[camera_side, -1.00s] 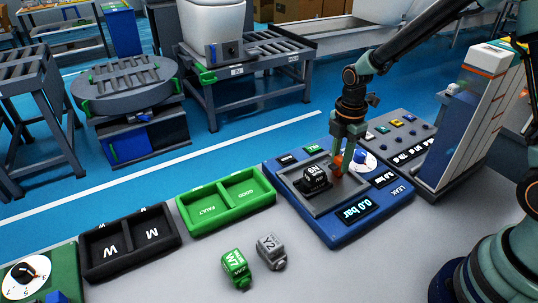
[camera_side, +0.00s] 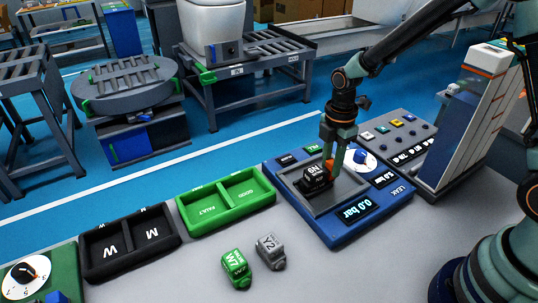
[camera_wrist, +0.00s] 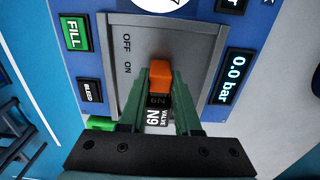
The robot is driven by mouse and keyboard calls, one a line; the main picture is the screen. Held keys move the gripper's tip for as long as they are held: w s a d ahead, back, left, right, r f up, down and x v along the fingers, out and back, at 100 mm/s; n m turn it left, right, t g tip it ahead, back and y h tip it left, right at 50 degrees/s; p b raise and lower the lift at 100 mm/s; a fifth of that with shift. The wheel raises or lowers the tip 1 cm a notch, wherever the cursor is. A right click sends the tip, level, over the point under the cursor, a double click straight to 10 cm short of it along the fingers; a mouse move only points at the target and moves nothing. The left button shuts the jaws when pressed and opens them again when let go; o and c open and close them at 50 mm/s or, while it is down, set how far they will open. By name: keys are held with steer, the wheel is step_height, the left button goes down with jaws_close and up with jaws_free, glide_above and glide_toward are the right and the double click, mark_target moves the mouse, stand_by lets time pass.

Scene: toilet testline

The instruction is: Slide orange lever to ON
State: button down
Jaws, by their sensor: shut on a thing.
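The orange lever (camera_wrist: 160,74) sits in the grey recess of the blue leak test panel (camera_wrist: 205,18), level with the ON label (camera_wrist: 127,68) and past the OFF label (camera_wrist: 127,43). In the side view, a bit of the orange lever (camera_side: 329,168) shows between my fingers. My gripper (camera_side: 332,165) points down over the recess and is shut on the lever. In the wrist view, the fingers of my gripper (camera_wrist: 160,88) stand on both sides of it. A black valve block marked N9 (camera_side: 315,178) is right beside the lever, partly hidden by it in the wrist view.
The panel has a 0.0 bar display (camera_side: 357,211), a round dial (camera_side: 361,158), and green FILL (camera_wrist: 74,32) and black BLEED (camera_wrist: 90,91) buttons. A green tray (camera_side: 226,200), black tray (camera_side: 130,241), green W7 block (camera_side: 236,268) and grey Y2 block (camera_side: 270,250) are left.

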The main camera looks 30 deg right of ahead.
mark_target(331, 162)
steer(key=c, duration=0.6)
jaws_free()
steer(key=shift+a, duration=0.15)
steer(key=shift+r, duration=0.1)
step_height(331, 162, up, 12)
steer(key=s+d+r+m+t, duration=0.2)
steer(key=s+m, duration=0.3)
steer(key=m, duration=0.4)
steer(key=s+d+r+m+t, duration=0.1)
steer(key=s+r+m+t, duration=0.2)
steer(key=m, duration=0.6)
steer(key=s+r, duration=0.2)
steer(key=s, duration=0.1)
steer(key=shift+d+t, duration=0.3)
steer(key=shift+d, duration=0.05)
